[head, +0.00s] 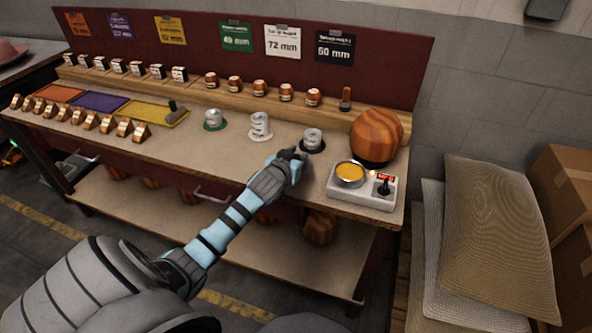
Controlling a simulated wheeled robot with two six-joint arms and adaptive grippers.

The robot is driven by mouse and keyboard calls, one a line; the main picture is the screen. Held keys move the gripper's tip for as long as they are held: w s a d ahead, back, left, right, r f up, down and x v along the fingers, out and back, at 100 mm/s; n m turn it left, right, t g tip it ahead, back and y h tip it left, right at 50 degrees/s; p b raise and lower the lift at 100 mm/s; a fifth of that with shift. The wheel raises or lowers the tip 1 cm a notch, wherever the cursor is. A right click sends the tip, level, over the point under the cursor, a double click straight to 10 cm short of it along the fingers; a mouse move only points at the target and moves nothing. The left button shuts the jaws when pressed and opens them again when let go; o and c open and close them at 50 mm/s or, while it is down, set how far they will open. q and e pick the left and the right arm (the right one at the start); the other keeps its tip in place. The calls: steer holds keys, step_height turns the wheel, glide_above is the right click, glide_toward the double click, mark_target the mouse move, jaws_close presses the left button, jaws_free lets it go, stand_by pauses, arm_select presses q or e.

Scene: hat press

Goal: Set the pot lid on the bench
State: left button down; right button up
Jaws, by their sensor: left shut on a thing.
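The pot (350,173) stands uncovered at the right end of the bench (225,150), in a pale control unit, and its amber contents show. My left gripper (295,157) is just left of the pot, low over the bench's front part. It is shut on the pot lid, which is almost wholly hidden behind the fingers. I cannot tell whether the lid touches the bench. My right gripper is not in view.
A wooden hat block (377,136) stands behind the pot. Coloured trays (98,102) and several small wooden blocks (75,115) fill the left side. Sacks (497,235) are stacked at the right.

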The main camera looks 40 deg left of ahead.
arm_select(q)
steer(key=shift+f+b, duration=0.45)
steer(key=shift+f, duration=1.4)
steer(key=shift+f, duration=0.15)
steer(key=c, duration=1.4)
jaws_free()
steer(key=shift+c, duration=0.2)
